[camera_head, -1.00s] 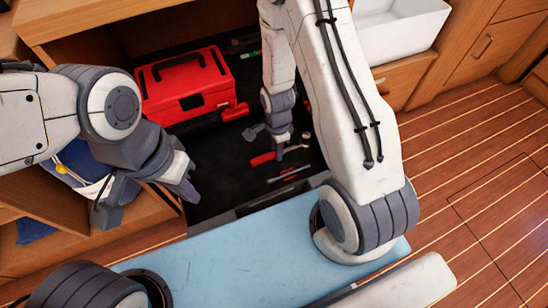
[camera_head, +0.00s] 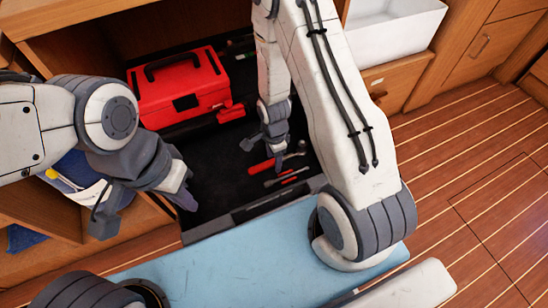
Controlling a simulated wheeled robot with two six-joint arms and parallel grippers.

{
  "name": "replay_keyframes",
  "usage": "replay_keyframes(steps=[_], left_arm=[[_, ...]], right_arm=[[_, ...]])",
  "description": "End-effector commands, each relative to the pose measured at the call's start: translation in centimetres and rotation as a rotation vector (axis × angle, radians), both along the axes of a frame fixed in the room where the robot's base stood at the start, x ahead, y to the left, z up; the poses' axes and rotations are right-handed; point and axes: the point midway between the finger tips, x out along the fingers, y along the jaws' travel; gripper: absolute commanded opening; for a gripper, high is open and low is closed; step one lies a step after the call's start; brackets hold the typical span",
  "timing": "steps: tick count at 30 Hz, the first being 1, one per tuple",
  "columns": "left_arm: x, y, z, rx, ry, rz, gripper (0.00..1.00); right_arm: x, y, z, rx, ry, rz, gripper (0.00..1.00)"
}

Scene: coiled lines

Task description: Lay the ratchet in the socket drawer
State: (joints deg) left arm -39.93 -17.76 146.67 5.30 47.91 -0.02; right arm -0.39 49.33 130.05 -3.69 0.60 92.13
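The ratchet (camera_head: 261,167) has a red handle and a bright metal shaft and head. It shows over the dark floor of the open drawer (camera_head: 212,197), right of its middle. My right gripper (camera_head: 279,159) points down with its fingers at the ratchet where handle and shaft meet. It looks shut on it; the fingers hide that part. I cannot tell whether the ratchet touches the drawer floor. My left gripper (camera_head: 187,199) is empty near the drawer's left front corner. Its finger gap does not show clearly.
A red toolbox (camera_head: 205,92) fills the drawer's back left. A red-handled tool (camera_head: 289,176) lies just in front of the ratchet. A light blue surface (camera_head: 230,252) lies before the drawer. A white bin (camera_head: 400,40) stands at the right back. Dark floor at the drawer's front left is clear.

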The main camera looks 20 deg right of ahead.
Motion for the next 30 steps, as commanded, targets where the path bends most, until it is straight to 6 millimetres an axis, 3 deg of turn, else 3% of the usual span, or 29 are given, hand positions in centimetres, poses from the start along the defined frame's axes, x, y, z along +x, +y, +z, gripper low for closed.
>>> replay_keyframes(steps=[5,18,26,30], left_arm=[[0.0,0.0,0.7,0.0,0.0,0.0,0.0],[0.0,0.0,5.3,0.0,0.0,0.0,0.0],[0.0,0.0,6.3,0.0,0.0,0.0,0.0],[0.0,0.0,6.3,0.0,0.0,0.0,0.0]], right_arm=[[0.0,0.0,0.7,0.0,0.0,0.0,0.61],[0.1,0.0,9.4,0.0,-0.004,0.0,0.61],[0.0,0.1,12.2,0.0,-0.002,0.006,0.61],[-0.1,1.8,14.7,0.001,-0.012,0.16,0.61]])
